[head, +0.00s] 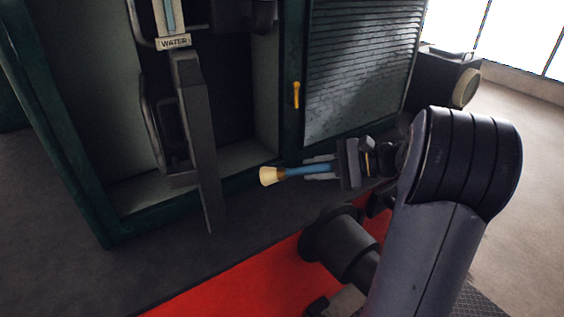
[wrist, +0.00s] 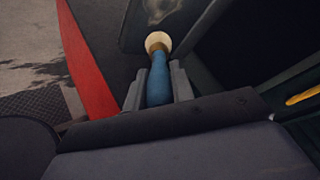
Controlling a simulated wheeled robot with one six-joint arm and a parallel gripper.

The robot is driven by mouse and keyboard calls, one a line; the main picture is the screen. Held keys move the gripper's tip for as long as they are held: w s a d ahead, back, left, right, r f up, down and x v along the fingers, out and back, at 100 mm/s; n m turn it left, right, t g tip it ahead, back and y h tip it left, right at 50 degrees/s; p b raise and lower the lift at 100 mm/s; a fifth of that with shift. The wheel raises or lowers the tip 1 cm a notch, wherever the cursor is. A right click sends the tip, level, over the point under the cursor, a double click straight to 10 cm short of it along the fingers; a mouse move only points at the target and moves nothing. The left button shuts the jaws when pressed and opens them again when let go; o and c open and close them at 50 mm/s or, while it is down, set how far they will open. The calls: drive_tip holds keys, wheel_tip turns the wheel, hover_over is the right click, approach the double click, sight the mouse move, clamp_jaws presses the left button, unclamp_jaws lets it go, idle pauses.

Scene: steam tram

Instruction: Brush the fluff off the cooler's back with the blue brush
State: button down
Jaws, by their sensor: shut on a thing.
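My gripper (head: 320,169) is shut on the blue handle of the blue brush (head: 296,172). The brush points left, with its cream bristle end at the far left, clear of any surface. In the wrist view, the brush (wrist: 159,78) sits between the two grey fingers of my gripper (wrist: 158,88), bristles pointing away from me. A dark green cabinet bears a slatted grey panel (head: 362,65), which may be the cooler's back. Paler grey patches show on the slats, but I cannot tell whether they are fluff. The brush is below and left of this panel.
A yellow handle (head: 296,95) stands out left of the slatted panel. An open bay at left holds a gauge with a WATER plate (head: 174,42) and a dark upright bar (head: 197,130). A red mat (head: 225,285) lies on the grey floor.

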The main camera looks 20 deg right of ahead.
sight(279, 177)
drive_tip(key=shift+a, duration=0.15)
idle(0.5)
drive_tip(key=shift+s+a+b, duration=0.2)
drive_tip(key=shift+a+b, duration=0.15)
drive_tip(key=shift+a, duration=1.7)
drive_tip(key=shift+s+a+b, duration=0.15)
drive_tip(key=shift+a+b, duration=0.15)
drive_tip(key=shift+a, duration=2.1)
drive_tip(key=shift+w, duration=0.1)
